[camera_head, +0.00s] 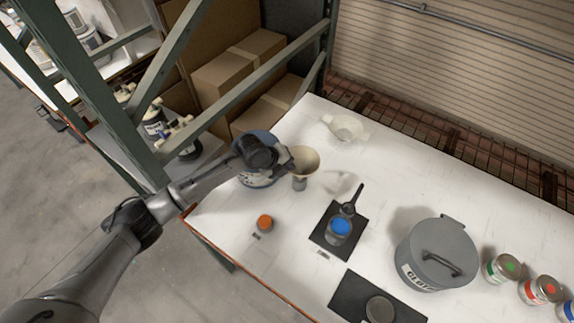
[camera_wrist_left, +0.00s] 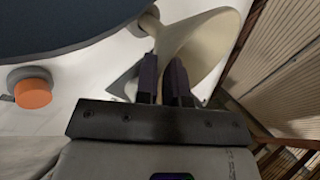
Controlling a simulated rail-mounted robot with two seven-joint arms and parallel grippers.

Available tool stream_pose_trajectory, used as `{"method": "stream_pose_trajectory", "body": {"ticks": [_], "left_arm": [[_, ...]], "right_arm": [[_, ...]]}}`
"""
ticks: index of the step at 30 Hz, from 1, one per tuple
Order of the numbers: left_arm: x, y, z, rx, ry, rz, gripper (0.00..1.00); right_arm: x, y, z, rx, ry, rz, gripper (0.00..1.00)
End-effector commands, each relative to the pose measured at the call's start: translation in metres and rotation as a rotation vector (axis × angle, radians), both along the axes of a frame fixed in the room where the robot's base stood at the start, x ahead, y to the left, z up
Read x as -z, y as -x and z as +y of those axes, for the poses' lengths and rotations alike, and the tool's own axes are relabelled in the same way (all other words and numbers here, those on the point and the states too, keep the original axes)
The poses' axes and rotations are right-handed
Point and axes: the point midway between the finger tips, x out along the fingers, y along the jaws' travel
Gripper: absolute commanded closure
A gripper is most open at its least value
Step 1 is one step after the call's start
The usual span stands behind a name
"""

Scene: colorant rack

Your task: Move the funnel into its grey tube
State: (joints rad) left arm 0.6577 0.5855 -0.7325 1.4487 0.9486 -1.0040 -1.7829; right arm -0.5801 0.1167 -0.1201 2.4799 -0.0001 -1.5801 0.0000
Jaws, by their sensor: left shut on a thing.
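My left gripper (camera_head: 284,160) is shut on the cream funnel (camera_head: 304,158), above the white table. The funnel's wide mouth tilts up and to the right. In the left wrist view, my left gripper's dark fingers (camera_wrist_left: 165,80) close on the cream funnel (camera_wrist_left: 205,45) at its side. A short grey tube (camera_head: 299,184) shows just below the funnel in the head view. I cannot tell whether the funnel's spout is inside the tube or only in front of or above it. My right gripper is not in view.
A blue-lidded bucket (camera_head: 249,178) stands beside my left gripper. A green rack post (camera_head: 105,100) is at left.

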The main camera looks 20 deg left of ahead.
Motion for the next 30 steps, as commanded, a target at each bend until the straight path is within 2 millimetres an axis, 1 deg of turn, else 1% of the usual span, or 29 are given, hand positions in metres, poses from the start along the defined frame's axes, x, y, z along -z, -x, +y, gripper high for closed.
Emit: {"method": "stream_pose_trajectory", "body": {"ticks": [4,17,30], "left_arm": [[-0.002,0.001,0.001,-0.002,0.0,0.006,1.0],[-0.019,0.0,0.001,-0.002,0.0,0.002,1.0],[-0.02,0.0,0.0,-0.001,-0.001,0.002,1.0]], "right_arm": [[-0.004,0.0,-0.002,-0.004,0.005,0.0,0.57],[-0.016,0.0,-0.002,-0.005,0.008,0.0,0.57],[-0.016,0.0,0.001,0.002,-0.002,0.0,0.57]]}}
